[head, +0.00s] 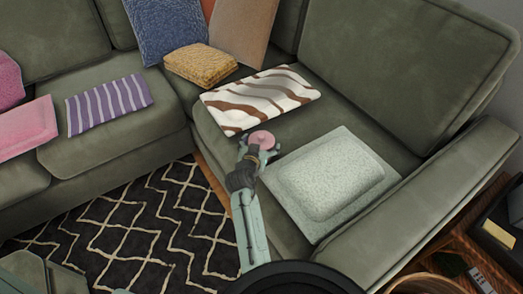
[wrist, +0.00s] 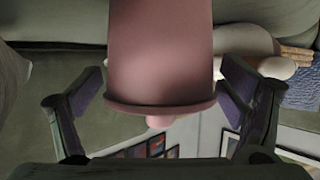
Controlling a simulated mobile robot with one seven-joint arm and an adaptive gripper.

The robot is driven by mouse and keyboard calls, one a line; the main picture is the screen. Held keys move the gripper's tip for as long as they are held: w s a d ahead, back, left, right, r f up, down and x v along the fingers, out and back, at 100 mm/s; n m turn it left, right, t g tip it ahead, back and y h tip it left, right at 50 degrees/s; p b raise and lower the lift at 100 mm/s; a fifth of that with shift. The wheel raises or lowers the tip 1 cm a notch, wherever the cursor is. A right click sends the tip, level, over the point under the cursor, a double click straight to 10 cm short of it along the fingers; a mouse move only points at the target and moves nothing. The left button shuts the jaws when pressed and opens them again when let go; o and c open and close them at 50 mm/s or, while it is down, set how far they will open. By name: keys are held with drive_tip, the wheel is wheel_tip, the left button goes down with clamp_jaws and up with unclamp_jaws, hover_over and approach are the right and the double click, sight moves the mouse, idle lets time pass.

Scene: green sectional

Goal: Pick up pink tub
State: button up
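The pink tub (head: 262,138) is on the green sofa seat, near its front edge, between the striped pillow and the pale cushion. My gripper (head: 257,149) reaches it from the front with its fingers to either side. In the wrist view, which looks upside down, the tub (wrist: 160,60) fills the middle, with its wider rim and a small knob facing the frame's bottom. My gripper's fingers (wrist: 163,85) stand apart on both sides of it, with thin gaps. I see no clear grip on it.
A white and brown striped pillow (head: 260,98) lies behind the tub. A pale green cushion (head: 332,180) lies close on its right. The sofa armrest (head: 430,205) is further right. A patterned rug (head: 120,235) covers the floor at left.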

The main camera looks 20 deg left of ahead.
drive_tip(key=c, duration=0.9)
